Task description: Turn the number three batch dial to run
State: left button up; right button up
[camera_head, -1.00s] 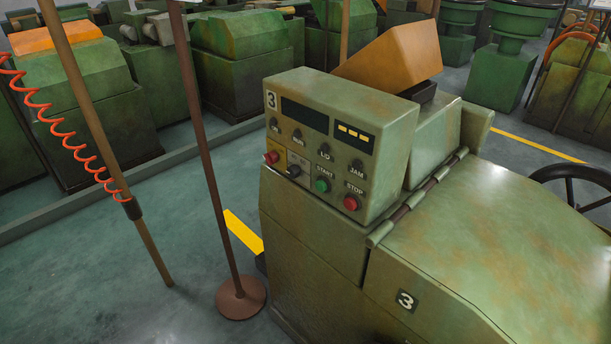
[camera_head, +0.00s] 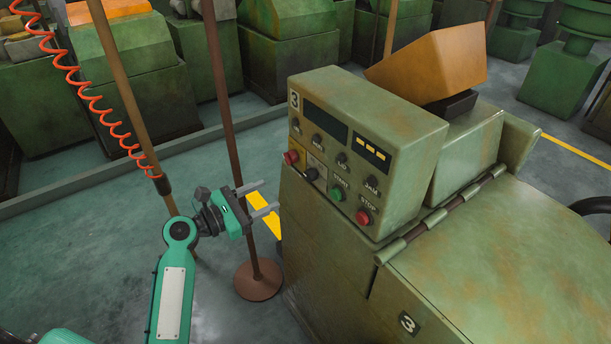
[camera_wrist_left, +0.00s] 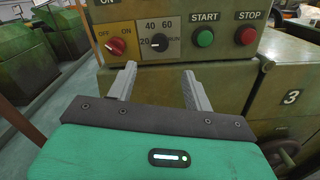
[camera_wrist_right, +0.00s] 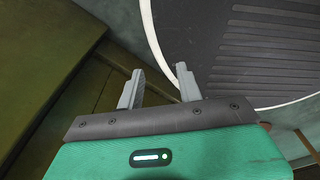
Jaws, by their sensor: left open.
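The number three machine's control panel (camera_head: 345,150) carries the plate "3" at its upper left. The batch dial is a small black knob (camera_wrist_left: 158,42) on a light plate marked 20, 40, 60 and, faintly, RUN on its right. A pale mark shows on the knob's left side, toward 20, but it is small. The dial also shows in the head view (camera_head: 311,174). My left gripper (camera_head: 268,197) is open and empty, in front of and below the dial. In the left wrist view its fingers (camera_wrist_left: 159,70) straddle the dial's column, apart from the panel. My right gripper (camera_wrist_right: 160,70) is open and empty, away from the panel.
A red OFF/ON switch (camera_wrist_left: 116,47) sits left of the dial. Green START (camera_wrist_left: 205,38) and red STOP (camera_wrist_left: 246,35) buttons sit right of it. A brown post on a round base (camera_head: 258,281) and a wooden pole with a red coiled hose (camera_head: 128,90) stand near my left arm.

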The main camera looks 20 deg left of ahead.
aim_at(307, 177)
pick_arm(q)
jog(key=p+x, duration=0.2)
jog(key=x, duration=0.8)
jog(key=shift+d+r, duration=0.1)
jog(key=shift+p+x, duration=0.35)
jog(key=shift+x, duration=0.5)
pick_arm(e)
jog(key=r, duration=0.1)
jog(key=d+r, duration=0.1)
jog(key=r, duration=0.1)
jog(key=shift+d, duration=0.1)
pick_arm(q)
jog(key=shift+c, duration=0.2)
jog(key=c, duration=0.9)
jog(key=shift+c, duration=0.2)
pick_arm(e)
jog(key=shift+a, duration=0.3)
